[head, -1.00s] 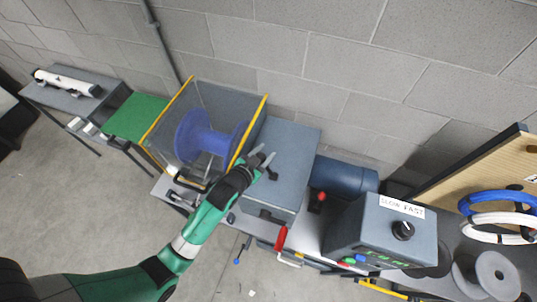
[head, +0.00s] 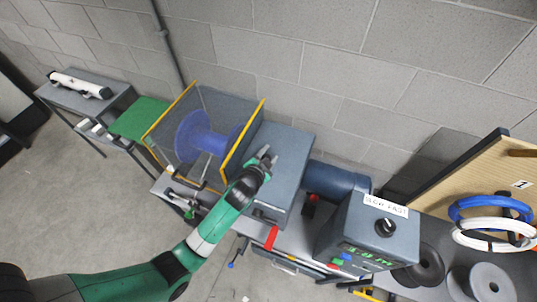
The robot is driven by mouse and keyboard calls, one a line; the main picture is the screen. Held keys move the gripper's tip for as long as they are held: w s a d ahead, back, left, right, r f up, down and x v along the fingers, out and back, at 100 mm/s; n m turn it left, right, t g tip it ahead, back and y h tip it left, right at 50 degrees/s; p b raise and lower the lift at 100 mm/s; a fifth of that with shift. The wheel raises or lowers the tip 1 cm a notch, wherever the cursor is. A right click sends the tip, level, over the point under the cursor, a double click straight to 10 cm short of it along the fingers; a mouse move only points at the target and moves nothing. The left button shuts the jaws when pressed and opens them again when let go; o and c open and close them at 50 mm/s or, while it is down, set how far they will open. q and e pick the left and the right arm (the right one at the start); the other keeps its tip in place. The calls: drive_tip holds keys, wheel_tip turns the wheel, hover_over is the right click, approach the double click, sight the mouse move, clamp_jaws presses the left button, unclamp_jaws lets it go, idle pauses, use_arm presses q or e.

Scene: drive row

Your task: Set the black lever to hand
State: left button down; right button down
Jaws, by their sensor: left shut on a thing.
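The black lever (head: 273,160) is on top of the grey housing (head: 288,150), just right of the clear guard. My left gripper (head: 267,157) is at the lever, its fingers shut on it. The fingers and wrist cover most of the lever, so its exact angle and any position marks are hidden. My right gripper is not in view.
A clear guard with yellow edges (head: 248,140) encloses a blue spool (head: 203,136) close to my left wrist. A red handle (head: 271,238) hangs at the front. A control box (head: 360,235) with a black knob stands to the right. Open floor lies in front.

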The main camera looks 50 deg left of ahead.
use_arm(q)
drive_tip(key=shift+c, duration=1.9)
unclamp_jaws()
drive_tip(key=p+v, duration=0.2)
drive_tip(key=v, duration=0.9)
drive_tip(key=shift+s+r+p, duration=0.2)
drive_tip(key=shift+p, duration=0.1)
drive_tip(key=shift+d, duration=0.15)
